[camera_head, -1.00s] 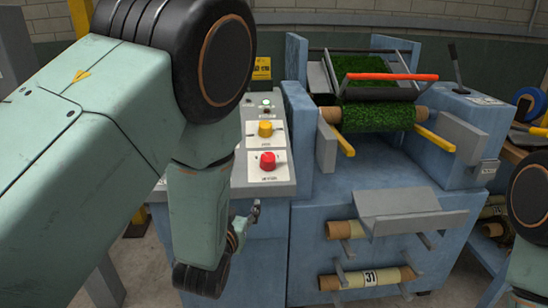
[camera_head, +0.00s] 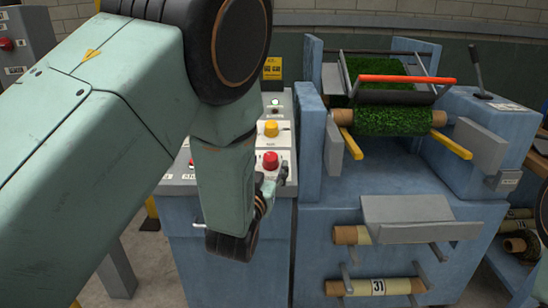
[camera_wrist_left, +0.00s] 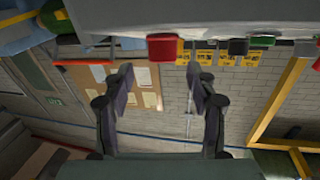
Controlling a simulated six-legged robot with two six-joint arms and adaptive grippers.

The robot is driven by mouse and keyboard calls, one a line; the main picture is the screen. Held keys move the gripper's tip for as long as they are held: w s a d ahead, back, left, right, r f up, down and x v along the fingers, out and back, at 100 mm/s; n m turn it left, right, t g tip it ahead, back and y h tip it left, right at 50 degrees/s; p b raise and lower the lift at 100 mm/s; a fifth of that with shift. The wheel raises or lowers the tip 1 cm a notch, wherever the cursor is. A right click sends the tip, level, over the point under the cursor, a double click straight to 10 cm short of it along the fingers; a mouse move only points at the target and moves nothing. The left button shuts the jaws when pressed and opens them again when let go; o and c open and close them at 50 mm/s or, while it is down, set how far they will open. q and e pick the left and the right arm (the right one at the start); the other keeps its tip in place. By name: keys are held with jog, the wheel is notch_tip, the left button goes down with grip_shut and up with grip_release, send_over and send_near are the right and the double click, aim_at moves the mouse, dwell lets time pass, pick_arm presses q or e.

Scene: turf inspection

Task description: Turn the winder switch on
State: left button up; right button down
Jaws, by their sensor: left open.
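The control panel (camera_head: 178,181) carries a red knob (camera_head: 270,161) near its front edge and a yellow knob (camera_head: 271,129) behind it. My left gripper (camera_head: 276,180) is at the panel's front edge, just in front of the red knob, partly hidden by my forearm. In the left wrist view the open, empty fingers (camera_wrist_left: 159,72) point toward the red knob (camera_wrist_left: 162,47), which appears between them and beyond the tips. My right gripper is out of view.
Right of the panel stands a blue machine (camera_head: 335,215) with a green turf roll (camera_head: 385,120), a red bar (camera_head: 407,79) and a black lever (camera_head: 476,65). Its upright side plate (camera_head: 309,130) is close to my left gripper. Wrapped rolls (camera_head: 375,287) rest on its front.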

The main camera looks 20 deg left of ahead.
aim_at(270, 158)
pick_arm(q)
jog(key=w, duration=0.2)
jog(key=w+a, duration=0.1)
jog(key=w, duration=0.1)
jog(key=shift+w+f, duration=0.1)
jog(key=shift+f, duration=0.15)
jog(key=shift+w, duration=0.3)
jog(key=shift+w+d+r, duration=0.15)
jog(key=shift+w, duration=0.1)
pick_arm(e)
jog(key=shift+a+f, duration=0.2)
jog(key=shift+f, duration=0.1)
pick_arm(q)
jog(key=shift+w, duration=0.1)
jog(key=shift+c, duration=0.2)
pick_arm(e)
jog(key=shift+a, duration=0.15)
pick_arm(q)
jog(key=c, duration=1.1)
jog(key=shift+c, duration=0.2)
